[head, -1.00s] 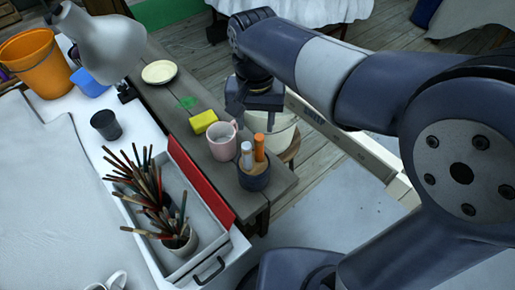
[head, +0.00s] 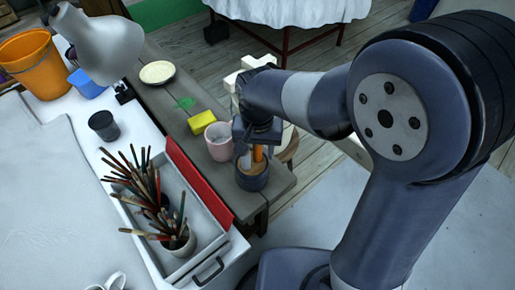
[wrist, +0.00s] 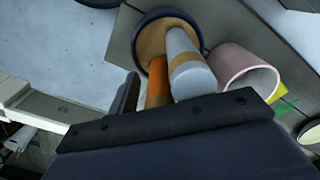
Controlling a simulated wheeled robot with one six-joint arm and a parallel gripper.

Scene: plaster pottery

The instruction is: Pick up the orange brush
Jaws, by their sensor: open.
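The orange brush (head: 257,154) stands upright in a dark round cup (head: 251,182) on the grey bench; a white brush (head: 246,160) stands close beside it. In the wrist view the orange brush (wrist: 157,82) and the white one (wrist: 187,66) lean side by side within the cup's rim (wrist: 140,35). My gripper (head: 256,142) is open, pointing down just above the cup at the brush tops. In the wrist view one dark finger shows just left of the orange brush; the other finger is hidden. I cannot tell whether the fingers straddle the brush.
A pink mug (head: 219,142) stands close to the cup, with a yellow sponge (head: 202,122) behind it. A red-edged tray (head: 200,183) with a pot of several thin brushes (head: 181,243) is at the left. The bench edge is just right of the cup.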

